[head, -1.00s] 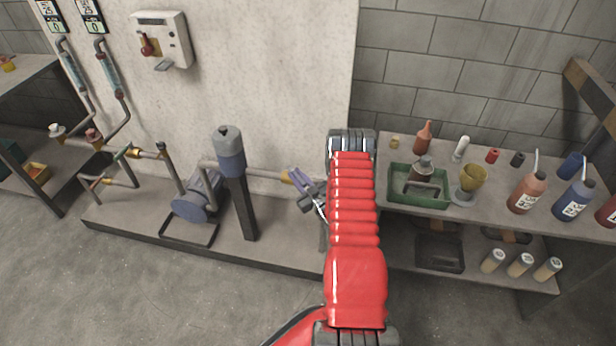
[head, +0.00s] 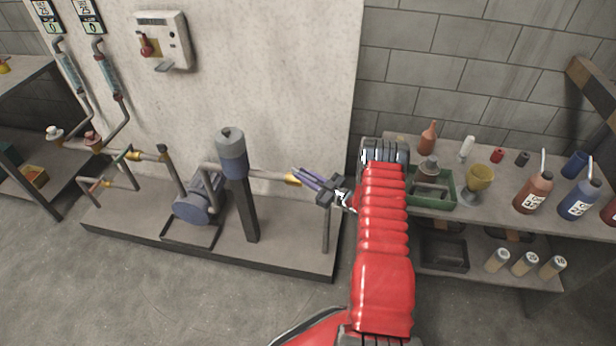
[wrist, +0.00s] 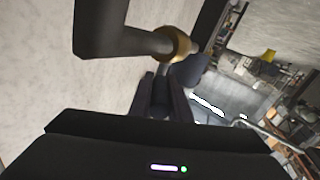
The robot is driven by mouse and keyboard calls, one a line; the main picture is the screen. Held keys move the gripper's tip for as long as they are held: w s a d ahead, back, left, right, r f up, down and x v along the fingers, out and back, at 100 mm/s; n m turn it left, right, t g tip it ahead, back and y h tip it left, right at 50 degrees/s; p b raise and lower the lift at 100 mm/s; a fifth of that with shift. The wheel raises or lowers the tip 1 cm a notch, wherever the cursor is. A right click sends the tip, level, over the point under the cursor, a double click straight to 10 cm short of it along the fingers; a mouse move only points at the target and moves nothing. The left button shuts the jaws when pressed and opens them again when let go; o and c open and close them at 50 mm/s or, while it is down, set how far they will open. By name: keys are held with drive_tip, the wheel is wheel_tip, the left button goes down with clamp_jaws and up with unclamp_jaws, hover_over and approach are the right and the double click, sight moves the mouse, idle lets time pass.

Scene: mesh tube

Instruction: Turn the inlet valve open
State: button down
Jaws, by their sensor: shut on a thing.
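The inlet valve shows as a brass fitting (head: 292,180) at the right end of the pipe from the pump stand in the head view. In the wrist view the brass collar (wrist: 177,44) sits on a dark grey bent pipe just ahead of my fingers. My gripper (head: 308,178) is at the valve, its purplish fingers pointing left toward the brass. In the wrist view my gripper (wrist: 162,92) is shut on a dark part between its fingers, which looks like the valve's handle. The fingers largely hide the handle, so its exact angle cannot be told.
A blue-grey pump (head: 197,200) and an upright post with a blue-grey cylinder (head: 232,155) stand left of my gripper. A shelf (head: 500,215) with bottles and a green tray (head: 440,203) is at the right, close to my red arm. The floor in front is clear.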

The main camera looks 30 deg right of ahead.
sight(304, 174)
drive_tip(key=shift+w+a, duration=0.1)
drive_tip(key=c, duration=1.6)
unclamp_jaws()
drive_tip(key=shift+c, duration=0.2)
drive_tip(key=shift+r, duration=4.9)
drive_tip(key=shift+c, duration=0.2)
